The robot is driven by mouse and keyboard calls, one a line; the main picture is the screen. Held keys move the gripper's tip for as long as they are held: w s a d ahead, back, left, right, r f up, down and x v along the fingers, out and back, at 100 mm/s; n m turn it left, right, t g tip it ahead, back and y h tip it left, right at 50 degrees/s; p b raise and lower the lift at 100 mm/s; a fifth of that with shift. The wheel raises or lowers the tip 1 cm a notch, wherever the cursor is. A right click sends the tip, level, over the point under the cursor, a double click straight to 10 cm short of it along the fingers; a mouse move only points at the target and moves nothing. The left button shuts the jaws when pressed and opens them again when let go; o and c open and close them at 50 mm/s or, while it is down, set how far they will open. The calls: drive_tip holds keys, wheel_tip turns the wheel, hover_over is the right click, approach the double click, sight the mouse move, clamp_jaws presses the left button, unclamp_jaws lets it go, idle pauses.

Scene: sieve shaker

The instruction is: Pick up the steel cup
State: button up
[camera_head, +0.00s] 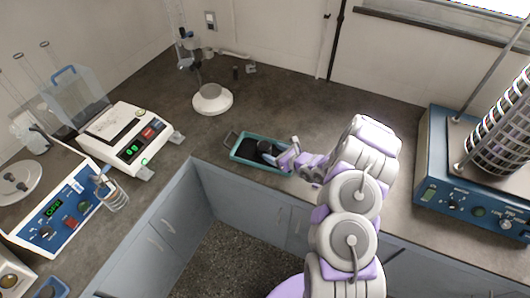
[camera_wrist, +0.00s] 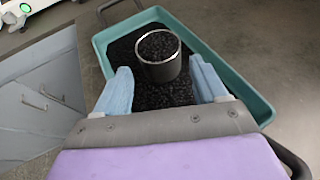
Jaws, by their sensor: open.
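The steel cup (camera_wrist: 158,66) stands upright in a teal tray (camera_wrist: 252,98) of black granules, and it looks filled with the same granules. In the wrist view my gripper (camera_wrist: 164,80) is open, with one pale blue finger on each side of the cup's lower part. Gaps show between both fingers and the cup. In the head view the teal tray (camera_head: 238,153) lies on the counter near its front edge. My gripper (camera_head: 272,156) reaches over its right part there, and the cup is small and hard to make out beside it.
A blue sieve shaker (camera_head: 435,160) stands at the right. A white balance (camera_head: 125,135) and a blue instrument (camera_head: 60,215) with a glass beaker (camera_head: 113,196) stand at the left. A white-based stand (camera_head: 212,99) is behind the tray.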

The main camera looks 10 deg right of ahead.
sight(260, 146)
drive_tip(key=shift+a+x, duration=0.2)
drive_tip(key=shift+x, duration=1.2)
drive_tip(key=b+x, duration=0.1)
drive_tip(key=x, duration=0.2)
drive_tip(key=shift+w+d, duration=0.1)
drive_tip(key=shift+w, duration=0.25)
drive_tip(key=shift+w+a+f, duration=0.15)
drive_tip(key=shift+w+a, duration=0.2)
drive_tip(key=shift+c, duration=0.4)
drive_tip(key=c, duration=0.8)
